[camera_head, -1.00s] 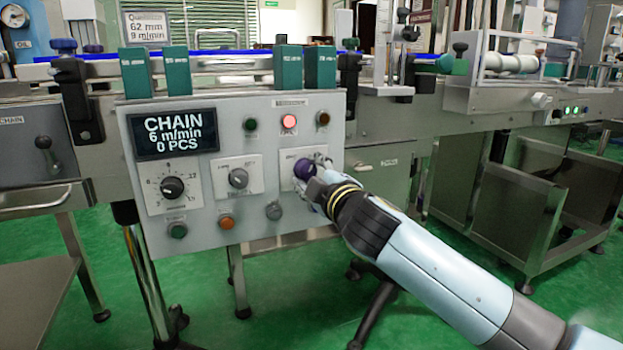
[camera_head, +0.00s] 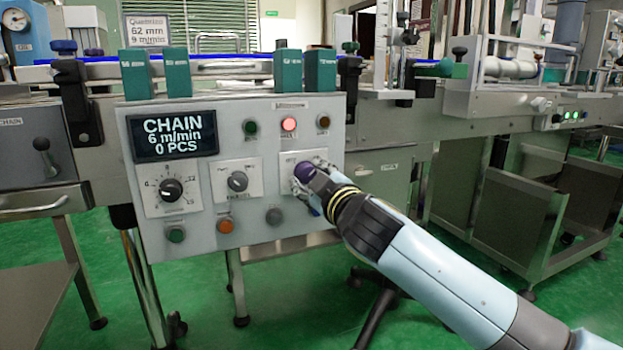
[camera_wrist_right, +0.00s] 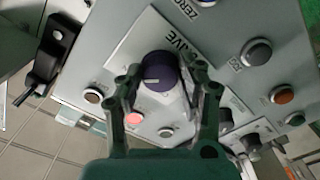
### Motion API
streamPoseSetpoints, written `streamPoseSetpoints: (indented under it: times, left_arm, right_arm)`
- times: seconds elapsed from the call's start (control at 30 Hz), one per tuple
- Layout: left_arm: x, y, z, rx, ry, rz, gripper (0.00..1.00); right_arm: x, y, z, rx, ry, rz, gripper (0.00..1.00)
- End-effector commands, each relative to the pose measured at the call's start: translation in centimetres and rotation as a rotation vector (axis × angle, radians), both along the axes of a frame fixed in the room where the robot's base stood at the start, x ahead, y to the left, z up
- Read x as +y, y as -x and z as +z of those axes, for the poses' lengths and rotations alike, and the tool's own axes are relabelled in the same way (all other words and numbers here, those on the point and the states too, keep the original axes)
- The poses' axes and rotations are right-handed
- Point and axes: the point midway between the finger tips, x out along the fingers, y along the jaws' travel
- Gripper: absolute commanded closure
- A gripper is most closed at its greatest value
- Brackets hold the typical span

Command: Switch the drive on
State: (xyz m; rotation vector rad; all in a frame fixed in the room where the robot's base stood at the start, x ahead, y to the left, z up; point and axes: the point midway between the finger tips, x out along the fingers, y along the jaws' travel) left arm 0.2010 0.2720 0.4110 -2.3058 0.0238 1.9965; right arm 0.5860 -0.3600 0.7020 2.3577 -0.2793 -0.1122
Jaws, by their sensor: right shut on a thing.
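The drive knob (camera_head: 304,172) is a dark purple round knob on a white plate at the right of the grey control panel (camera_head: 205,235). In the right wrist view the knob (camera_wrist_right: 159,68) shows a short pale pointer line, with the word DRIVE partly readable beside it. My right gripper (camera_head: 314,179) is shut on the knob, one finger on each side; the wrist view shows its fingers (camera_wrist_right: 168,76) too. The display (camera_head: 172,136) reads CHAIN, 6 m/min, 0 PCS. A red lamp (camera_head: 289,124) above the knob is lit. My left gripper is out of view.
A speed dial (camera_head: 171,189) and a grey selector (camera_head: 237,182) sit left of the knob. Green (camera_head: 176,235), orange (camera_head: 225,226) and grey (camera_head: 273,215) buttons lie below. Green blocks (camera_head: 288,70) stand along the panel's top. The conveyor frame runs behind.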

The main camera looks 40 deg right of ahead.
Motion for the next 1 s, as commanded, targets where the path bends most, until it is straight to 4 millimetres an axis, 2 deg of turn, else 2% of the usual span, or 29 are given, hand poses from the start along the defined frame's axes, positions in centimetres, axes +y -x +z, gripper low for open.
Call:
streamPoseSetpoints:
  times: [0.17, 0.2, 0.37, 0.63, 0.73, 0.87, 1.0]
  left_arm:
    - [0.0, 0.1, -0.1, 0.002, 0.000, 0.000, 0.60]
    - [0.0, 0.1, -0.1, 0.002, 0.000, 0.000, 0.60]
    - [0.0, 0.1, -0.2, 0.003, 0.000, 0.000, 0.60]
    - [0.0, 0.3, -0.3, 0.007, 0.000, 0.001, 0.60]
    - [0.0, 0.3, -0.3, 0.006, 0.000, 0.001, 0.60]
    - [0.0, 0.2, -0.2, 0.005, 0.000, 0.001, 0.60]
    - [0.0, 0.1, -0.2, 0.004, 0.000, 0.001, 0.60]
  right_arm:
    - [0.0, 0.1, -0.3, 0.005, -0.003, -0.001, 0.95]
    - [0.0, 0.1, -0.3, 0.005, -0.003, -0.001, 0.61]
    - [0.0, 0.0, -0.2, 0.004, -0.002, -0.001, 0.40]
    - [0.0, 0.1, -0.1, 0.002, 0.000, -0.001, 0.39]
    - [0.1, 0.7, -0.2, 0.004, 0.000, -0.001, 0.39]
    - [0.6, 2.8, -0.2, 0.004, 0.000, 0.000, 0.39]
    - [1.4, 6.0, -0.3, 0.006, -0.001, -0.001, 0.39]
